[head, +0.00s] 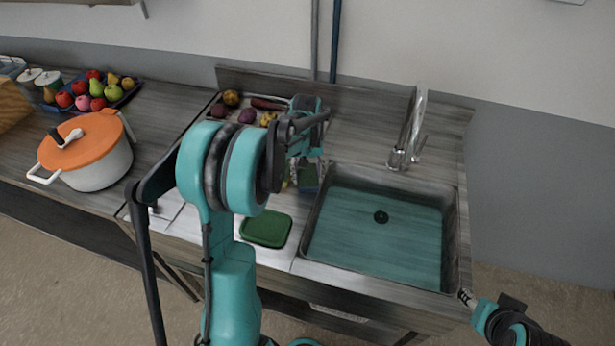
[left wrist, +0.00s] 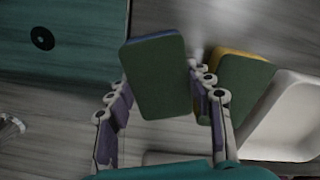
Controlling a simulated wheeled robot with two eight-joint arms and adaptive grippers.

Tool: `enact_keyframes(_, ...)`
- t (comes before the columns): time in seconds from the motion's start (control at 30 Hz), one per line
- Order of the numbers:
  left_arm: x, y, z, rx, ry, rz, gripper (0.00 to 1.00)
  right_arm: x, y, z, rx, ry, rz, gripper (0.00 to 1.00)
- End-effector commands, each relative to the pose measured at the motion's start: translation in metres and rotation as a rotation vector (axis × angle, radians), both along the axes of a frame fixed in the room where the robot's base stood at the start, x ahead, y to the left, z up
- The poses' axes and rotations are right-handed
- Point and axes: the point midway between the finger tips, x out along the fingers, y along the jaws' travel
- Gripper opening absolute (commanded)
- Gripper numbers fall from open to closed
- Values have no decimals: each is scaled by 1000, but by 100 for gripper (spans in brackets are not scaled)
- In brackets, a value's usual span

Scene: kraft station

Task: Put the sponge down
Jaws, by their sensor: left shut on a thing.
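A green and blue sponge (left wrist: 157,78) is held between the fingers of my left gripper (left wrist: 160,95) in the left wrist view. In the head view the sponge (head: 308,176) shows partly below my left gripper (head: 306,155), just left of the sink. I cannot tell whether it touches the counter. A second sponge (left wrist: 245,88), green and yellow, lies beside it at the edge of a white tray (left wrist: 285,118). My right gripper (head: 467,297) shows only partly at the lower right, near the sink's front corner; its opening is not clear.
The sink (head: 375,232) with a drain and a tap (head: 404,150) lies right of the held sponge. A green flat item (head: 266,229) lies on the front counter. Vegetables (head: 231,98) lie behind my left arm. An orange-lidded pot (head: 88,150) and a fruit tray (head: 125,97) stand left.

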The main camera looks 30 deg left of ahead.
Motion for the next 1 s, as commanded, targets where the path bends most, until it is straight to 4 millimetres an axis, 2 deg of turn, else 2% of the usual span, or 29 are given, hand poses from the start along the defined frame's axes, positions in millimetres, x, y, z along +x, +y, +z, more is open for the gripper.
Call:
enact_keyframes(0.23,0,0,-1,1,-1,0,15,0,0,-1,0,0,0,40)
enact_keyframes(0.27,0,0,-2,1,-1,0,54,0,0,-1,0,0,0,40)
enact_keyframes(0.3,0,0,-1,1,-1,0,60,0,0,0,0,0,0,40)
enact_keyframes(0.67,0,0,5,1,-1,0,60,0,0,3,0,0,0,40)
enact_keyframes(0.77,0,0,18,1,-1,0,60,0,0,8,0,0,0,40)
enact_keyframes(1.0,-1,1,72,1,-1,0,60,0,0,26,0,0,0,40)
